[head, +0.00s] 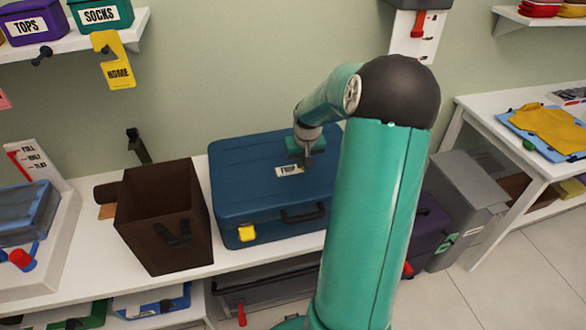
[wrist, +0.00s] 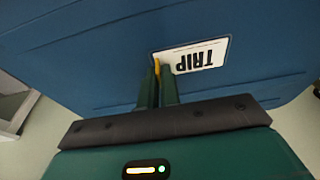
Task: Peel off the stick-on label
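The stick-on label is a white rectangle reading "TRIP" on top of the blue suitcase (head: 250,205). In the head view the label (head: 284,171) lies just below my gripper (head: 303,160), which partly covers it. In the wrist view the label (wrist: 200,57) appears flat on the blue surface (wrist: 90,50). A small yellow tab (wrist: 157,66) sticks out at the label's left edge there. My gripper's two fingers (wrist: 158,80) are close together, with the yellow tab between their tips. Its exact contact with the fingers is small and partly hidden.
A dark brown open box (head: 160,225) stands left of the suitcase on the white shelf. The suitcase's dark handle (head: 303,214) and yellow latch (head: 247,233) face the front.

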